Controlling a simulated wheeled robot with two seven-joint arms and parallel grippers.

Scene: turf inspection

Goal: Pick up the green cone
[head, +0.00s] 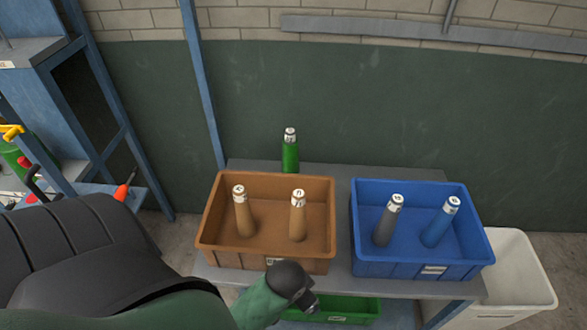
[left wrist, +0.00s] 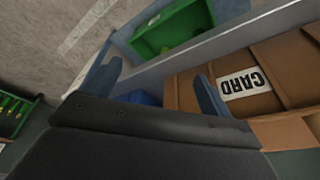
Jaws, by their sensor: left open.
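The green cone (head: 290,156) stands upright at the back of the grey table, behind the brown bin (head: 222,256). It is slim and bottle-like with a pale, marked top; its base is hidden by the bin's rim. My left arm comes in from the lower left, its dark wrist part in front of the brown bin, well short of the cone. In the left wrist view my left gripper (left wrist: 157,88) is open, its two blue-grey fingers wide apart with nothing between them. The cone is not seen there. My right gripper is not in view.
The brown bin holds two tan cones (head: 297,218). A blue bin (head: 400,265) to its right holds a grey cone (head: 387,224) and a blue cone (head: 440,225). A green bin (head: 330,312) sits below the table. A white bin (head: 520,275) stands right. A wall is close behind.

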